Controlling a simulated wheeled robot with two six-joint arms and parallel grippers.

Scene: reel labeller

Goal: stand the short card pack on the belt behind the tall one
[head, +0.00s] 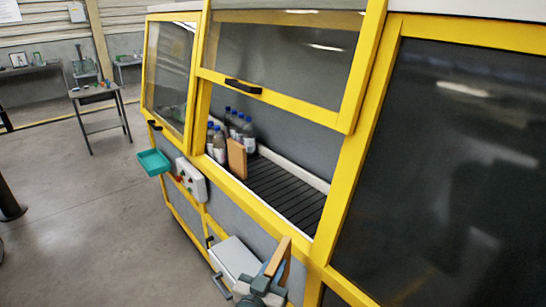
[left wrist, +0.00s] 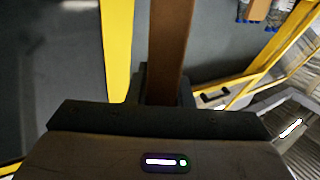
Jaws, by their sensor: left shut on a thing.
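A brown card pack, the tall one (head: 237,158), stands on the dark slatted belt (head: 290,195), just in front of several blue-capped bottles. It also shows, cut off, at the top right of the left wrist view (left wrist: 258,9). My left gripper (head: 271,277) is shut on another brown card pack, the short one (head: 278,257), outside the machine and below the opening. In the left wrist view this pack (left wrist: 168,45) stands up from between the jaws (left wrist: 162,92). Its lower end is hidden by the gripper. My right gripper is not in view.
The bottles (head: 219,147) crowd the belt's far end; the near belt is clear. The yellow frame (head: 250,194) edges the opening, under a raised window with a black handle (head: 243,86). A teal tray (head: 153,162) and control box (head: 191,178) stick out outside.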

